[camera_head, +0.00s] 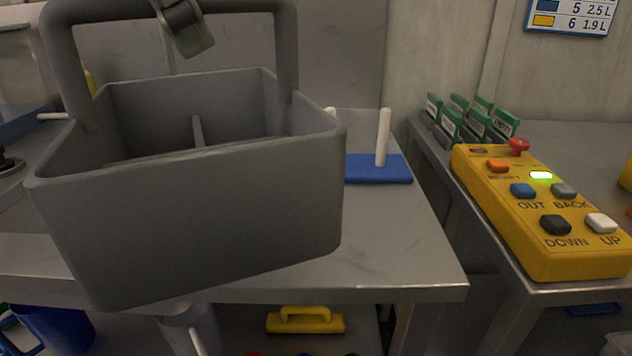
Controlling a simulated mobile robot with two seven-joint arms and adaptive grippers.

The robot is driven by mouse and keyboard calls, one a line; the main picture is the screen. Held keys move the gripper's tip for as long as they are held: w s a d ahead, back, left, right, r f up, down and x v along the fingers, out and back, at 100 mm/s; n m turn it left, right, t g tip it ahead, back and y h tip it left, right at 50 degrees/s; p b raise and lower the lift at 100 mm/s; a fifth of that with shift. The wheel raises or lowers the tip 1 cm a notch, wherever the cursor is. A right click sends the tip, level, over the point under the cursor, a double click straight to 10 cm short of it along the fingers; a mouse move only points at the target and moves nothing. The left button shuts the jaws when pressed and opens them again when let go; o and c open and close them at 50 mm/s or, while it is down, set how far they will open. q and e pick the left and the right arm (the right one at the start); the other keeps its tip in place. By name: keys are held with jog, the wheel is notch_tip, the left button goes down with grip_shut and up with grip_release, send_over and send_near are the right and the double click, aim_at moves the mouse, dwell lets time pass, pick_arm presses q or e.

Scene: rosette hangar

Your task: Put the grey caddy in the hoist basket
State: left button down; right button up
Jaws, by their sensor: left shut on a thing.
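The grey caddy (195,215) fills the left half of the head view. It is a deep open box with a divider inside and a tall handle arching over it. My left gripper (187,28) is shut on the top of the handle; only its fingertip part shows at the upper edge. The caddy hangs close to the camera, slightly turned, in front of the grey bench (395,245). No load shows in the part of its inside that I can see. I see no hoist basket here. My right gripper is not in view.
A yellow control box (535,220) with OUT, BACK, DOWN and UP buttons and a lit green lamp sits on the right bench. Green-topped cards (470,118) stand behind it. A blue base with white pegs (380,168) stands on the middle bench. A yellow-handled item (305,322) lies below.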

pick_arm(q)
jog(key=shift+w+d+f, duration=0.15)
jog(key=shift+w+d, duration=0.05)
jog(key=shift+d, duration=0.05)
jog(key=w+d+f+p, duration=0.1)
jog(key=w+d+f, duration=0.5)
jog(key=d+f, duration=0.2)
jog(key=shift+w+d+f, duration=0.2)
jog(key=shift+w+f, duration=0.15)
jog(key=shift+f, duration=1)
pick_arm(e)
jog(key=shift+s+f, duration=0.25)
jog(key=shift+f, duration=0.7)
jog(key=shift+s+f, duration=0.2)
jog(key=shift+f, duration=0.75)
pick_arm(q)
jog(key=shift+f, duration=0.1)
jog(key=c, duration=1.6)
grip_release()
jog(key=shift+o, duration=0.3)
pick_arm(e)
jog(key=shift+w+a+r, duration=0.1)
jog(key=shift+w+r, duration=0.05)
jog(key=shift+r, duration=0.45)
